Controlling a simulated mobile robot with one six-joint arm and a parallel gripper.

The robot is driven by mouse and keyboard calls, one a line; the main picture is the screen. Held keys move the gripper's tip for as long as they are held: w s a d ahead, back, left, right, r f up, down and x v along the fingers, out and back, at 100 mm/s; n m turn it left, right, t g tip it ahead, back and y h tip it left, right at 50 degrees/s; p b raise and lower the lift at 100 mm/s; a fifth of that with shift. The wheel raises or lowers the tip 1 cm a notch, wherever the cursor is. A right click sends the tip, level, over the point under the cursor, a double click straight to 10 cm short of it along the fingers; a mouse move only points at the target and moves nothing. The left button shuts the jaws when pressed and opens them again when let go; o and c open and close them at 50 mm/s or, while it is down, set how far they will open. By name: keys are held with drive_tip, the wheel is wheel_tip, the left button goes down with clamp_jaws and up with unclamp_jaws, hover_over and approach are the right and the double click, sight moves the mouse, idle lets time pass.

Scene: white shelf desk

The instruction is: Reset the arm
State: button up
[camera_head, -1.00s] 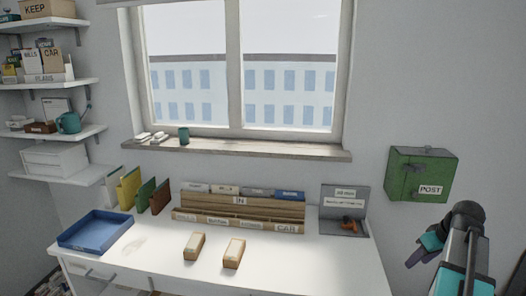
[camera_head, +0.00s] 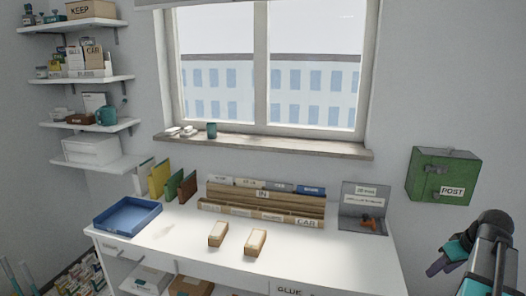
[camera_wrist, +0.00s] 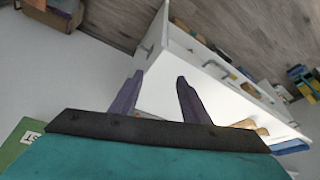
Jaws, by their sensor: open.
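My gripper (camera_head: 437,266) is at the right of the head view, beside and below the green POST box (camera_head: 443,175) on the wall. In the wrist view its two purple fingers (camera_wrist: 155,95) stand apart with nothing between them. The white desk (camera_head: 340,262) lies to the left of my arm in the head view. It also shows beyond the fingers in the wrist view (camera_wrist: 165,92). A green corner of the box (camera_wrist: 18,143) shows at the lower left of the wrist view.
On the desk are a blue tray (camera_head: 128,229), a wooden IN sorter (camera_head: 262,208), two wooden blocks (camera_head: 217,234) (camera_head: 255,242), upright folders (camera_head: 172,187) and a grey stand (camera_head: 365,225). Wall shelves (camera_head: 95,127) are at the left. The desk's front right top is clear.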

drive_tip(key=a+f+n+g+y, duration=0.35)
drive_tip(key=a+f+g, duration=0.25)
drive_tip(key=a+f, duration=2.35)
drive_tip(key=s+a+f+g+h, duration=0.1)
drive_tip(key=s+a+f+g, duration=0.2)
drive_tip(key=s+a+f, duration=0.9)
drive_tip(key=s+f+m+h, duration=0.1)
drive_tip(key=s+f+m, duration=0.1)
drive_tip(key=s+f, duration=0.2)
drive_tip(key=s+a+f+m+g+h, duration=0.1)
drive_tip(key=s+f, duration=0.3)
drive_tip(key=s, duration=0.5)
drive_tip(key=shift+s+a+m+h, duration=0.15)
drive_tip(key=shift+s+m+h, duration=0.05)
drive_tip(key=shift+m+h, duration=0.3)
